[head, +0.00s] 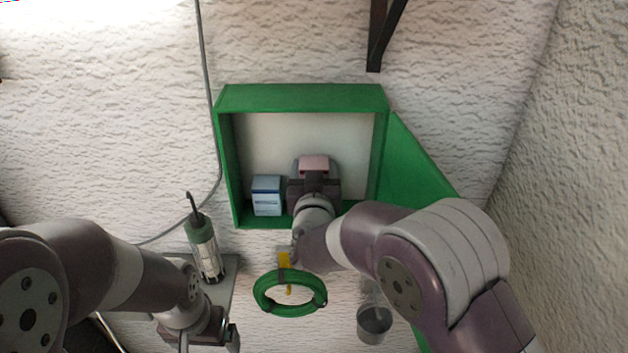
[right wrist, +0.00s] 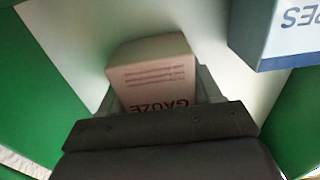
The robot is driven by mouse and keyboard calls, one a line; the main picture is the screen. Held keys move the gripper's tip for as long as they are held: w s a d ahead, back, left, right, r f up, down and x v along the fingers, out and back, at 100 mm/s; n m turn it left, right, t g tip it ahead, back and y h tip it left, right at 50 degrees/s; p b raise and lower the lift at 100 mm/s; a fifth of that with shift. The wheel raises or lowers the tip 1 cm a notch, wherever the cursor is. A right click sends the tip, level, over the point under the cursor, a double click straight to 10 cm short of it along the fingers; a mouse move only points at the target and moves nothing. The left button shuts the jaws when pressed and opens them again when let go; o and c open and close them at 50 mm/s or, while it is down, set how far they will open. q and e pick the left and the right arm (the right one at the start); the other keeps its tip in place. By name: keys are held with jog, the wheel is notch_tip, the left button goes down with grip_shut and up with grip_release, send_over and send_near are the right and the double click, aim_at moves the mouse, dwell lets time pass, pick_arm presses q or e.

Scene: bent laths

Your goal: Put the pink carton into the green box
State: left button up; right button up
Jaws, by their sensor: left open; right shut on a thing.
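The pink carton (head: 314,163) is held in my right gripper (head: 314,178), inside the opening of the green box (head: 300,97) in the head view. In the right wrist view the carton (right wrist: 152,75) shows upside-down "GAUZE" lettering, and my right gripper (right wrist: 160,105) is shut on it. Whether the carton touches the box floor is hidden by my gripper and arm. The box is on the wall with its green door (head: 415,165) swung open to the right. My left gripper (head: 205,343) is open at the lower left, away from the box, partly cut off by the frame edge.
A blue and white carton (head: 267,195) stands in the box, left of my right gripper; it also shows in the right wrist view (right wrist: 275,35). A green lamp (head: 203,247), a green hose coil (head: 289,292) and a metal cup (head: 374,324) are below the box.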

jog(key=shift+f, duration=0.3)
jog(key=f, duration=0.1)
jog(key=f+p, duration=0.2)
jog(key=shift+w+f, duration=0.35)
jog(key=shift+f, duration=0.35)
jog(key=o, duration=0.8)
jog(key=shift+s, duration=0.2)
jog(key=shift+c, duration=0.2)
jog(key=o, duration=0.3)
jog(key=shift+w, duration=0.15)
